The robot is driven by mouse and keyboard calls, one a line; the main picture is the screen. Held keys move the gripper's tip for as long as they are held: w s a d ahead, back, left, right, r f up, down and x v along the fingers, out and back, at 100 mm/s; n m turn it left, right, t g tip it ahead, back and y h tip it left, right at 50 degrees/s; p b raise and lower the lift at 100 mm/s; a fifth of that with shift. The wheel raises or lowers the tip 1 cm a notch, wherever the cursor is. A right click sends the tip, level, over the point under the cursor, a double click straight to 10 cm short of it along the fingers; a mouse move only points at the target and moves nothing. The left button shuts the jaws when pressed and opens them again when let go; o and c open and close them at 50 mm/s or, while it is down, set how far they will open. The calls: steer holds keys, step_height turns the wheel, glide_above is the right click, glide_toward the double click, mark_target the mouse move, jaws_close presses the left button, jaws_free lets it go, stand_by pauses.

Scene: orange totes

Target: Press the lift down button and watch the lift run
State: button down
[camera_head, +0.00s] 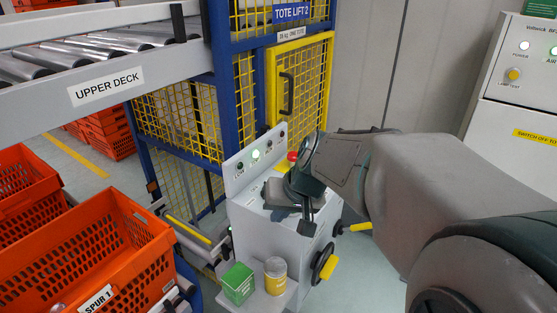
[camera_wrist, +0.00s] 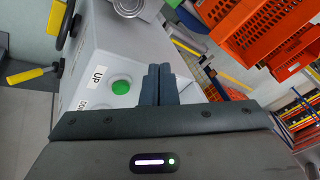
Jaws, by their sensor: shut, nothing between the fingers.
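The grey control console (camera_head: 262,228) stands in front of the tote lift (camera_head: 215,110), a blue frame with yellow mesh marked TOTE LIFT 2. My gripper (camera_head: 307,228) is over the console top and hides most of it. In the wrist view my gripper (camera_wrist: 158,70) has its two fingers together, with nothing between them. A green button (camera_wrist: 121,87) beside an UP label (camera_wrist: 97,76) is just left of the fingers. No down button shows clearly; the fingers and palm cover part of the panel. Whether the fingertips touch the console I cannot tell.
Orange totes (camera_head: 95,255) are at left, below the roller conveyor (camera_head: 60,88).

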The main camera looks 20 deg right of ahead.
steer(key=w+d+r+m+t+p, duration=0.3)
steer(key=w+d+r+m+t, duration=0.1)
steer(key=w+d, duration=0.9)
steer(key=shift+w+d+r+h, duration=0.2)
steer(key=shift+d+r+h, duration=0.1)
steer(key=shift+d+r, duration=0.4)
steer(key=shift+f, duration=0.15)
step_height(320, 180, down, 8)
steer(key=b, duration=0.5)
steer(key=shift+r+b, duration=0.25)
steer(key=shift+b, duration=0.05)
steer(key=shift+f+b, duration=0.6)
steer(key=shift+b, duration=0.2)
steer(key=shift+f+b, duration=0.45)
steer(key=shift+b, duration=0.3)
